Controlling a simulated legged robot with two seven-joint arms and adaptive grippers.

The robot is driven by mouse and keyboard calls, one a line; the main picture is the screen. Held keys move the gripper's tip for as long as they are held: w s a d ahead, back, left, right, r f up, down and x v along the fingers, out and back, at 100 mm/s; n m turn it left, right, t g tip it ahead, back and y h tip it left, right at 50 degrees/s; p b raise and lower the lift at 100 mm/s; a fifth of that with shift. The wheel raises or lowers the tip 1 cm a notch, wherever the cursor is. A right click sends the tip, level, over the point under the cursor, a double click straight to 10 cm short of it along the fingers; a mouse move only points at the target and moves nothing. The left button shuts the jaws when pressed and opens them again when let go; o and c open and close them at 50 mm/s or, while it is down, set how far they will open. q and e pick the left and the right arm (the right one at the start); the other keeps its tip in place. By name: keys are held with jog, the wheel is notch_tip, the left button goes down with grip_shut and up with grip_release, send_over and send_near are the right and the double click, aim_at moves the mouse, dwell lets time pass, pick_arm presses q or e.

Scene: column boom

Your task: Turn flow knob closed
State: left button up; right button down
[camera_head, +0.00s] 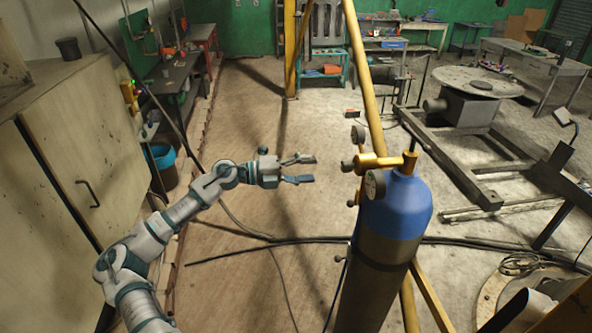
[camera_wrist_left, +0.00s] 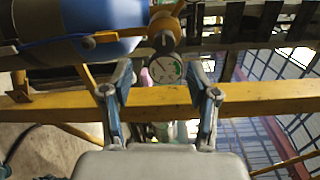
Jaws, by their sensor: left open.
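A blue-topped gas cylinder (camera_head: 402,207) stands upright right of centre in the head view, with a brass regulator (camera_head: 380,161) on its valve. Two round gauges (camera_head: 375,184) sit on the regulator, and a small knob-like fitting (camera_head: 347,166) sticks out on its left side; I cannot tell surely that it is the flow knob. My left gripper (camera_head: 311,169) is open and empty, a short gap left of this fitting. In the left wrist view, a white-faced gauge (camera_wrist_left: 165,68) and the brass regulator body (camera_wrist_left: 163,28) show beyond the open fingers (camera_wrist_left: 159,78). My right gripper is not visible.
A yellow post (camera_head: 362,75) rises behind the cylinder, and a yellow beam (camera_wrist_left: 255,98) crosses the wrist view. A cabinet (camera_head: 80,150) stands at left. Dark hoses (camera_head: 250,245) lie across the floor. The floor beneath my left gripper is otherwise open.

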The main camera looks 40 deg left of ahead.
pick_arm(q)
jog(key=shift+v, duration=1.25)
